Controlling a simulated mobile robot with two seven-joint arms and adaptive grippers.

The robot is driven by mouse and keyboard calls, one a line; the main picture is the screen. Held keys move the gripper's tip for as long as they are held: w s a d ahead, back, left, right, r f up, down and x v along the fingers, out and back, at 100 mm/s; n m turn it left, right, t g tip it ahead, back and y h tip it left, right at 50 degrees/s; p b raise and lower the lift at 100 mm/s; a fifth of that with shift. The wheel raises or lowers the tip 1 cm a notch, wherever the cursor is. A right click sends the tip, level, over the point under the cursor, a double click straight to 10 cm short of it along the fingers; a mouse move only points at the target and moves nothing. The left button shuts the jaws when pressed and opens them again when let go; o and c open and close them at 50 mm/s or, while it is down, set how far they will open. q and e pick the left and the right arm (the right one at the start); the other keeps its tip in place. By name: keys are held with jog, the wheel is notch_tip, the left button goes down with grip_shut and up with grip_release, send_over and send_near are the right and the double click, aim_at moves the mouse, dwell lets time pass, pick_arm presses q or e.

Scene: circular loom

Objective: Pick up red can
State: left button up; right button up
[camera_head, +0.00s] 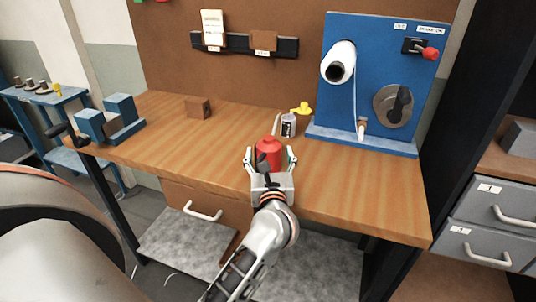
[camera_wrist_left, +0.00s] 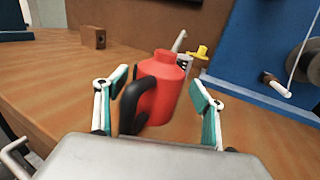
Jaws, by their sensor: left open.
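The red can (camera_head: 268,153) stands upright on the wooden workbench (camera_head: 330,190), near its front edge. It also shows in the left wrist view (camera_wrist_left: 162,85), with a black handle on its near left side. My left gripper (camera_head: 270,160) is open, its fingers on either side of the can. In the left wrist view the fingers (camera_wrist_left: 158,98) flank the can with visible gaps, and the can's foot is partly hidden. My right gripper is in neither view.
A small grey container (camera_head: 288,125) and a yellow-topped item (camera_head: 301,108) stand just behind the can. A blue loom panel (camera_head: 375,75) rises at the back right. A brown block (camera_head: 198,107) and a blue vise (camera_head: 108,120) sit left. The bench between is clear.

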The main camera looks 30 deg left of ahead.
aim_at(269, 142)
pick_arm(q)
jog(key=shift+x, duration=0.8)
jog(key=shift+f, duration=0.1)
jog(key=c, duration=1.5)
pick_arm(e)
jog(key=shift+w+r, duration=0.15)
pick_arm(q)
notch_tip(269, 142, up, 20)
jog(key=p, duration=0.3)
jog(key=shift+p, duration=0.3)
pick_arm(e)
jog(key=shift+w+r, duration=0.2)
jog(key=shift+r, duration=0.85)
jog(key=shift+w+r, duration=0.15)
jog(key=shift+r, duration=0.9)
